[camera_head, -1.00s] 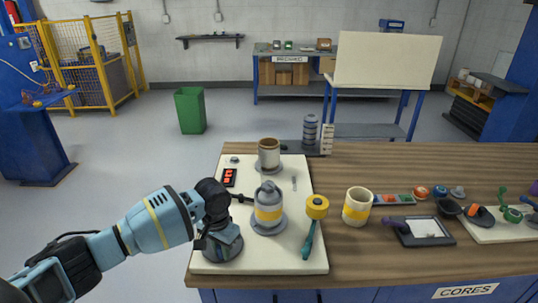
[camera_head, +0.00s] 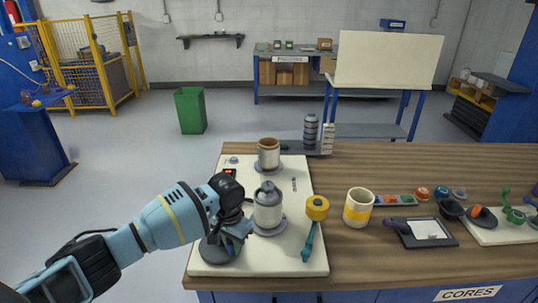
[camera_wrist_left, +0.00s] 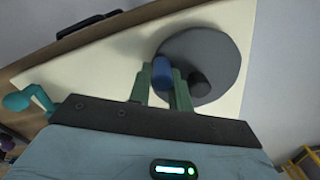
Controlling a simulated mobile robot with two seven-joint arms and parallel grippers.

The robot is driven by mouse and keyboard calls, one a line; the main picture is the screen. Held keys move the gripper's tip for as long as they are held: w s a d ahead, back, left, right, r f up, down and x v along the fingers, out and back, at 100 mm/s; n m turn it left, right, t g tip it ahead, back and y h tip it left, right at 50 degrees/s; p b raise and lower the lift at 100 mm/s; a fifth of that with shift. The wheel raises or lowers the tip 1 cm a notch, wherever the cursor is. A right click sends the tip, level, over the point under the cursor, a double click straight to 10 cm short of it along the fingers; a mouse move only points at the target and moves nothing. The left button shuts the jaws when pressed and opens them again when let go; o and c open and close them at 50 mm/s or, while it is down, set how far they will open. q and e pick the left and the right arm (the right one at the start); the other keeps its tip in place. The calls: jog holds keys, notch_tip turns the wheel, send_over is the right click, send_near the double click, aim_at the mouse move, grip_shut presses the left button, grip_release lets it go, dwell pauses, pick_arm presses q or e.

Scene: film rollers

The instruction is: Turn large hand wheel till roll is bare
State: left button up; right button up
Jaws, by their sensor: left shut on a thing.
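The large hand wheel (camera_head: 222,254) is a dark grey disc at the front left of the cream board, partly hidden by my left arm. In the left wrist view the wheel (camera_wrist_left: 220,52) shows with a blue handle (camera_wrist_left: 162,74) and a dark hub. My left gripper (camera_head: 238,236) is shut on the blue handle, with its green fingers (camera_wrist_left: 162,82) on either side of it. The roll (camera_head: 268,207) stands upright behind and right of the wheel and looks plain light grey, with no yellow band showing. My right gripper is not in view.
A brownish cup-like roller (camera_head: 269,153) stands at the back of the board (camera_head: 290,262). A yellow-headed teal crank (camera_head: 315,210) is right of the roll. A yellow-banded cup (camera_head: 358,207) and a dark tray (camera_head: 424,232) stand on the wooden bench further right.

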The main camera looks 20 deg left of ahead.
pick_arm(q)
jog(key=shift+w, duration=0.2)
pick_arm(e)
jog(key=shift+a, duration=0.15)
pick_arm(q)
jog(key=shift+w+d+f+b, duration=0.1)
jog(key=shift+w+b, duration=0.25)
jog(key=shift+w, duration=0.65)
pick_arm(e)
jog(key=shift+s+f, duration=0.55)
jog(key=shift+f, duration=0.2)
